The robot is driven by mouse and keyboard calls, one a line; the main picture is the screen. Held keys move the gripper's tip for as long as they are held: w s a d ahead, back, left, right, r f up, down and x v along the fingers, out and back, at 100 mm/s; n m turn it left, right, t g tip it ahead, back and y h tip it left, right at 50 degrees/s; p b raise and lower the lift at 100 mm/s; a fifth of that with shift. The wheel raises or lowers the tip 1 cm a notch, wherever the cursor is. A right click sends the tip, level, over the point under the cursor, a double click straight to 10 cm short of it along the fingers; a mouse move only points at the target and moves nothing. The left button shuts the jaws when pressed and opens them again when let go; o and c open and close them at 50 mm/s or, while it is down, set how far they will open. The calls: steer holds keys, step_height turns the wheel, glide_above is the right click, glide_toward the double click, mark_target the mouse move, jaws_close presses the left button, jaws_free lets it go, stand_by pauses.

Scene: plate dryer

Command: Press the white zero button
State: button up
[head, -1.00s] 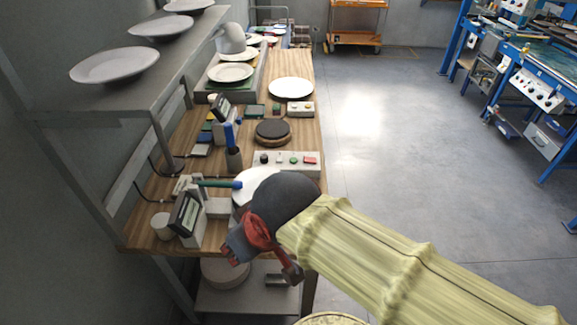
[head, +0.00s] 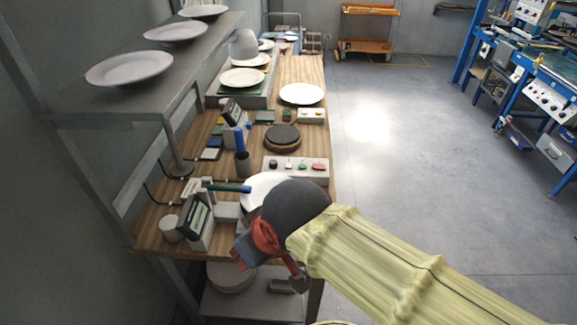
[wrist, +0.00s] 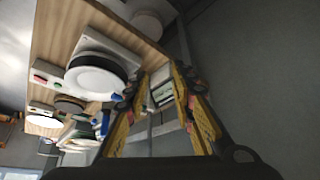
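A pale control box (head: 296,171) lies near the table's right edge, with a black knob, a small pale button (head: 289,163), a green button and a red button. The pale one looks like a white button, but no zero mark is readable. In the wrist view the control box (wrist: 45,78) shows at the left, with its green and red buttons. A scale display (head: 195,219) stands at the near table edge. It also shows between my fingers in the wrist view (wrist: 163,93). My gripper (wrist: 160,88) is open and empty, near the table's front edge, apart from the control box.
A white plate (head: 262,190) lies in front of the control box, partly hidden by my arm. A plate shelf (head: 150,105) overhangs the left.

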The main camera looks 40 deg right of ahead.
jaws_close()
stand_by(1.4)
